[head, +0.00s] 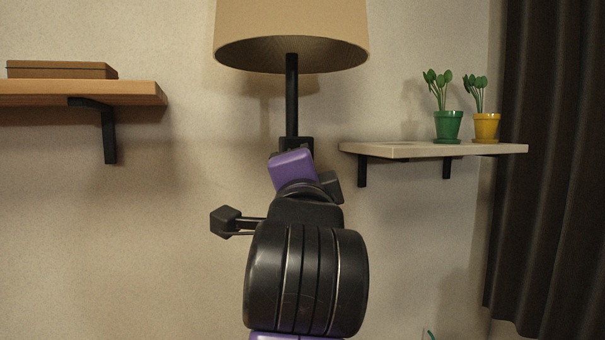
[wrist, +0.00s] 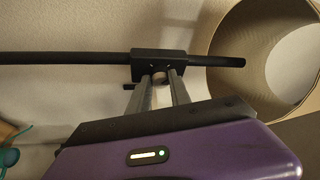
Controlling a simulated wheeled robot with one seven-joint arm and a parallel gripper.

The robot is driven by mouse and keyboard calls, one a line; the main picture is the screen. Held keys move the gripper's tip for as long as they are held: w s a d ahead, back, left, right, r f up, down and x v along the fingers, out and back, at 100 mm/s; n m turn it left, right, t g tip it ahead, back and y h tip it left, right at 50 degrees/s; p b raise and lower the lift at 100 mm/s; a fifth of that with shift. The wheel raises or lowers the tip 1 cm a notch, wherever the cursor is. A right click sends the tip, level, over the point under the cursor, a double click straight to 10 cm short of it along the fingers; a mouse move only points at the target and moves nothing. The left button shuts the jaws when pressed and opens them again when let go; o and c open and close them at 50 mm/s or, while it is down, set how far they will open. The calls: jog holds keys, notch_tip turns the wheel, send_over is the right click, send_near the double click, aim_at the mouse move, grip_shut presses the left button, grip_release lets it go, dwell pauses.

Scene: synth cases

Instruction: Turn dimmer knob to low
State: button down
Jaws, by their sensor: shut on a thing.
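A floor or wall lamp with a tan shade (head: 292,25) and a black pole (head: 292,95) stands in the middle of the head view. A black box (head: 298,145) sits on the pole, partly hidden behind my arm. In the wrist view the box (wrist: 160,62) lies sideways across the top. The knob's marks and setting cannot be read. In the head view the fingertips are hidden.
A wooden shelf (head: 80,91) with a flat brown box (head: 62,70) is at left. A pale shelf (head: 400,151) at right holds a green pot (head: 448,126) and a yellow pot (head: 486,126) with plants. A dark curtain (head: 550,150) hangs at far right.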

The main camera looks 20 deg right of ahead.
dwell(0.3)
jog(key=c, duration=1.2)
grip_release()
jog(key=b+v, duration=0.1)
jog(key=v, duration=0.6)
jog(key=shift+s+a+f, duration=0.15)
jog(key=shift+s, duration=0.15)
